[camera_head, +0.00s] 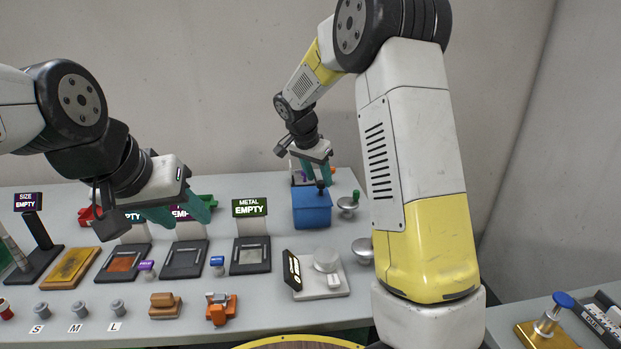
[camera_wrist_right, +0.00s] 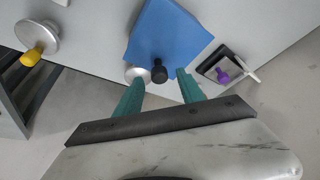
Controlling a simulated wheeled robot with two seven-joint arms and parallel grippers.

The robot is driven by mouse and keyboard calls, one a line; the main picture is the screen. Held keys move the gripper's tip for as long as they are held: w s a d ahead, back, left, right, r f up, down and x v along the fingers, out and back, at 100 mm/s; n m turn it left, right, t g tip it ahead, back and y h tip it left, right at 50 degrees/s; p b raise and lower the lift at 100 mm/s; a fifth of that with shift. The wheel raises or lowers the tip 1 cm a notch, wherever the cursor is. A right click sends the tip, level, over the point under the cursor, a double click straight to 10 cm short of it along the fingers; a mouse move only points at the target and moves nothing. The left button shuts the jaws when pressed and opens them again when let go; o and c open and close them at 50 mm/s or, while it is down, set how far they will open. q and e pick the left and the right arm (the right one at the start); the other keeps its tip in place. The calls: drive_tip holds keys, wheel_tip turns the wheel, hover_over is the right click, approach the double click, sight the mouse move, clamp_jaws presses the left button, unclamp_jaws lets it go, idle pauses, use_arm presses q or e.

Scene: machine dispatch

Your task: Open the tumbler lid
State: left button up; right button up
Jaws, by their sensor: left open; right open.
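The tumbler is probably the blue box (camera_head: 311,209) at the back right of the table. Its blue top fills the upper middle of the right wrist view (camera_wrist_right: 168,35). A black knob (camera_wrist_right: 158,73) shows at the blue part's edge. My right gripper (camera_wrist_right: 160,92) is open, with its teal fingers on either side of the knob and no clear contact. In the head view my right gripper (camera_head: 316,172) hangs just above and behind the box. My left gripper (camera_head: 182,210) is open and empty over the table's left half, far from the box.
Signed trays, including the METAL tray (camera_head: 250,256), stand left of the box. A white scale-like device (camera_head: 320,278) is in front. A green-knobbed metal dish (camera_head: 347,205) stands to the right.

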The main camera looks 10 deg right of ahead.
drive_tip(key=shift+x, duration=1)
clamp_jaws()
idle(0.7)
